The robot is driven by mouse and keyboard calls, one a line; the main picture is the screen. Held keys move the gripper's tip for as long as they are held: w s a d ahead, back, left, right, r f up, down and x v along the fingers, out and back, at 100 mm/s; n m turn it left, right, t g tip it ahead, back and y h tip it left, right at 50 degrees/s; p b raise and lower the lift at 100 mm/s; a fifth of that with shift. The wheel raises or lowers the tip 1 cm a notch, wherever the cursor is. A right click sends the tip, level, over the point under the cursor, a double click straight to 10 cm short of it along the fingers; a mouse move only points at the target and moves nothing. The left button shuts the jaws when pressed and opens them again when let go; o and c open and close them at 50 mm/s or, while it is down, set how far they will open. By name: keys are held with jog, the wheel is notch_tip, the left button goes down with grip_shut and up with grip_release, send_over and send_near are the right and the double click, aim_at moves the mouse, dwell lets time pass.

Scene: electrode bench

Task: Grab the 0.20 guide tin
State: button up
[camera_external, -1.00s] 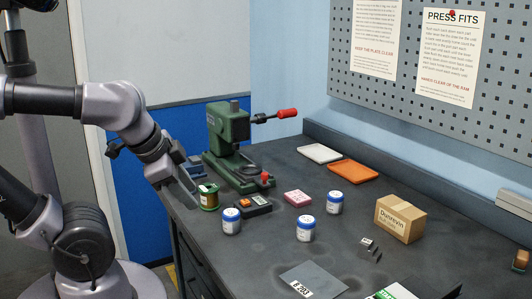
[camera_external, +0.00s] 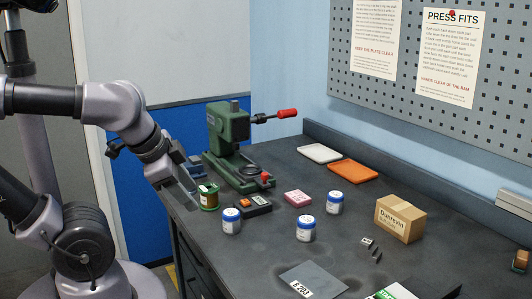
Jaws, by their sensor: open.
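Three small white tins with blue lids stand upright on the dark bench: one at the front left (camera_external: 231,222), one in the middle (camera_external: 305,229) and one farther back (camera_external: 334,203). Their labels are too small to read, so I cannot tell which is the 0.20 guide tin. My gripper (camera_external: 190,182) is open at the bench's left edge, left of all three tins and apart from them. No tin is between its fingers. A green and copper-coloured spool (camera_external: 208,197) stands close beside the fingers; I cannot tell whether they touch.
A green press (camera_external: 232,150) with a red-tipped handle stands behind my gripper. A small black device (camera_external: 256,206) and a pink box (camera_external: 298,198) lie among the tins. A cardboard box (camera_external: 400,219) is at right. White (camera_external: 319,153) and orange trays (camera_external: 353,171) lie at the back.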

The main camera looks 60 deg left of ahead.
jog(key=o, duration=0.3)
jog(key=w+d+r+m+g+p, duration=0.1)
jog(key=w+r+m+g+p, duration=0.15)
jog(key=w+r+p, duration=0.45)
jog(key=m+g+h+p, duration=0.2)
jog(key=m+g+p, duration=0.1)
jog(key=m+p, duration=0.55)
send_over(307, 219)
jog(key=f, duration=0.1)
jog(key=f+b, duration=0.1)
jog(key=f, duration=0.3)
jog(key=f+b, duration=0.2)
jog(key=f, duration=0.2)
jog(key=f+b, duration=0.1)
jog(key=f, duration=0.3)
jog(key=shift+a+f, duration=0.35)
jog(key=shift+f, duration=0.05)
jog(key=f+b, duration=0.1)
jog(key=f, duration=0.1)
jog(key=f+b, duration=0.2)
jog(key=f, duration=0.1)
jog(key=shift+s+d+f, duration=0.1)
jog(key=shift+d+f, duration=0.25)
jog(key=shift+d, duration=0.05)
jog(key=shift+r, duration=0.15)
